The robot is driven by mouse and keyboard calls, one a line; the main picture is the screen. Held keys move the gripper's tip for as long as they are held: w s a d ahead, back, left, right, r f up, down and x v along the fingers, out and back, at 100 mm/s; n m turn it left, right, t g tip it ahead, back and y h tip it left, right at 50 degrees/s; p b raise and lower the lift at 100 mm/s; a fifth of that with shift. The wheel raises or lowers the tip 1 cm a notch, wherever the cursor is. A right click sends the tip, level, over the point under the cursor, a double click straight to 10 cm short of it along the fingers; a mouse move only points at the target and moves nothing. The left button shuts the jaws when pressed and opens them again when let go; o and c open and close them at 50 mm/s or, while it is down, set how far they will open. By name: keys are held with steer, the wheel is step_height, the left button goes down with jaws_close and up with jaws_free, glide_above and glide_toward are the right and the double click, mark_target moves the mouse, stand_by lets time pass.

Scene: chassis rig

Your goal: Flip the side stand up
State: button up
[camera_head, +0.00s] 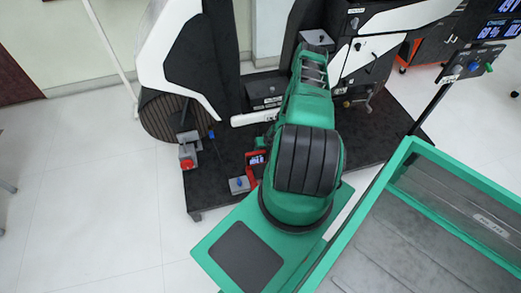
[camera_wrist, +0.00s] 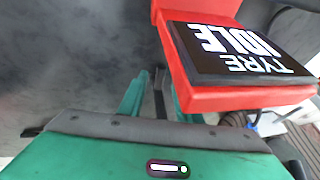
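My gripper (camera_wrist: 155,85) points down at the dark platform in the wrist view. Its two green fingers stand apart, with the right one partly behind a red box. A thin dark bar (camera_wrist: 159,105) shows between the fingers; I cannot tell whether they touch it or whether it is the side stand. In the head view my green arm covers the gripper. The black and white rig (camera_head: 185,50) stands on the platform with its ribbed wheel (camera_head: 172,116) at the left. A thin dark lever with a blue part (camera_head: 212,136) shows beside the wheel; I cannot identify the side stand surely.
The red box (camera_wrist: 235,95) with a "TYRE IDLE" screen is very close to my right finger; it also shows in the head view (camera_head: 254,163). A grey box with a blue knob (camera_head: 239,185) and a red device (camera_head: 187,157) are nearby. White floor (camera_head: 80,190) is clear at left.

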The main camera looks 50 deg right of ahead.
steer(key=shift+w+f, duration=0.25)
steer(key=shift+f, duration=0.35)
steer(key=shift+c, duration=0.7)
